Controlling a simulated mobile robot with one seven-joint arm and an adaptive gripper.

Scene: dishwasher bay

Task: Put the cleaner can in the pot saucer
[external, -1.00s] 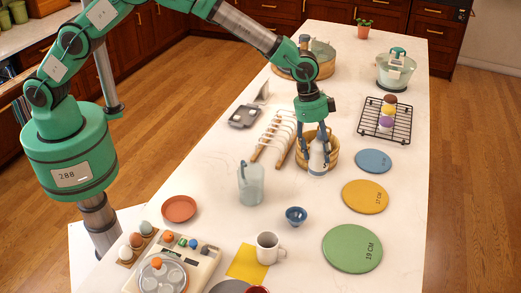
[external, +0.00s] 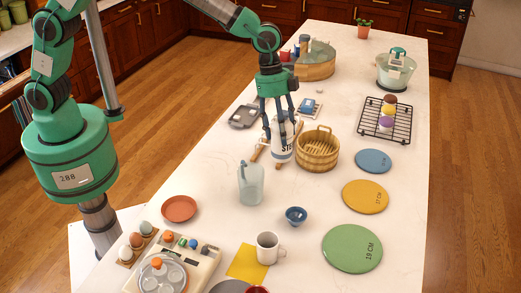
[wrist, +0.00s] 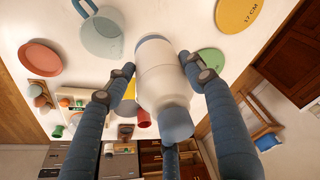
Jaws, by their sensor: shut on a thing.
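The cleaner can (external: 283,152) is a white can with dark lettering, seen left of the wooden tub. In the wrist view the can (wrist: 160,75) shows a pale body and a blue-grey cap. My gripper (external: 281,135) is shut on it, with a finger on each side, seen also in the wrist view (wrist: 155,85). The can is about upright; its height above the counter is hard to tell. The pot saucer (external: 179,209) is a round terracotta dish at the counter's left edge, empty. It also shows in the wrist view (wrist: 40,58).
The wooden tub (external: 318,150) stands right of the can. A clear jug (external: 251,185) stands between the can and the saucer's side of the counter. A wooden rack (external: 257,152) lies partly hidden behind the can. A blue bowl (external: 296,216) and mug (external: 268,247) are nearer the front.

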